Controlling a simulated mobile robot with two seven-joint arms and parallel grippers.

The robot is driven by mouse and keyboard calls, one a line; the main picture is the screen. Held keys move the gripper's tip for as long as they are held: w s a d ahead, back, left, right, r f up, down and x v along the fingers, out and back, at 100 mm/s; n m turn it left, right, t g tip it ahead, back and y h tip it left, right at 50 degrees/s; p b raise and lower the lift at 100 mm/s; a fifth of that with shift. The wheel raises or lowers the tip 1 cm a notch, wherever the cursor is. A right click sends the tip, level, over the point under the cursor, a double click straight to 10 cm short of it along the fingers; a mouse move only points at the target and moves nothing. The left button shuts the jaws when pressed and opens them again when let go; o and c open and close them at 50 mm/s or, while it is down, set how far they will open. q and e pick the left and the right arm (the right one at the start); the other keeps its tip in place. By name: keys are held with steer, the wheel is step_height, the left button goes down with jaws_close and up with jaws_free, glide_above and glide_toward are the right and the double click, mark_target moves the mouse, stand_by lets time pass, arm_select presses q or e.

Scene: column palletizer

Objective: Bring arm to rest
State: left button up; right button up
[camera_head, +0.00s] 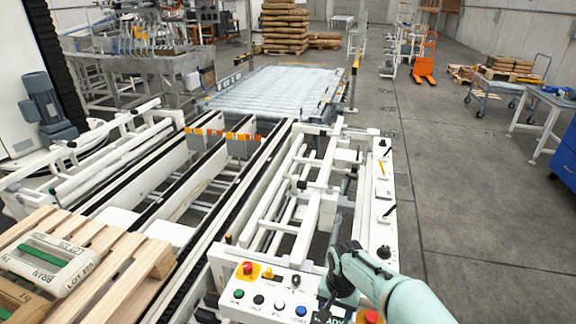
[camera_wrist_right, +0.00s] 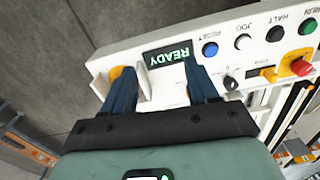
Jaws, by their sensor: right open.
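My right gripper (camera_head: 326,300) is over the near right end of the white control panel (camera_head: 225,305). In the right wrist view its two dark blue fingers (camera_wrist_right: 157,78) are apart with nothing held between them. The lit display (camera_wrist_right: 168,54) reading READY shows between and beyond the fingertips. I cannot tell whether the fingers touch the panel. A row of buttons, blue (camera_wrist_right: 210,49), white (camera_wrist_right: 243,42), black (camera_wrist_right: 275,34) and green (camera_wrist_right: 308,26), lies beside the gripper. My left gripper is not in view.
A wooden pallet (camera_head: 150,258) with labelled sacks (camera_head: 75,255) stands at left. White conveyor rails and a roller bed (camera_head: 275,88) run away ahead. A red knob (camera_head: 370,317) sits close by my right arm. The grey floor (camera_head: 470,200) at right is open.

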steer(key=s+d+f+g+y, duration=0.1)
steer(key=s+f, duration=0.1)
steer(key=f, duration=0.6)
steer(key=s+d+f, duration=0.1)
steer(key=s+f, duration=0.2)
steer(key=f, duration=0.6)
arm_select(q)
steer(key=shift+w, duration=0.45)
arm_select(e)
steer(key=s+f+y, duration=0.1)
steer(key=s+f, duration=0.6)
steer(key=s, duration=0.5)
steer(key=s+a+f+y, duration=0.1)
steer(key=s+f, duration=0.6)
steer(key=s, duration=0.5)
steer(key=shift+a, duration=0.25)
steer(key=shift+w, duration=0.1)
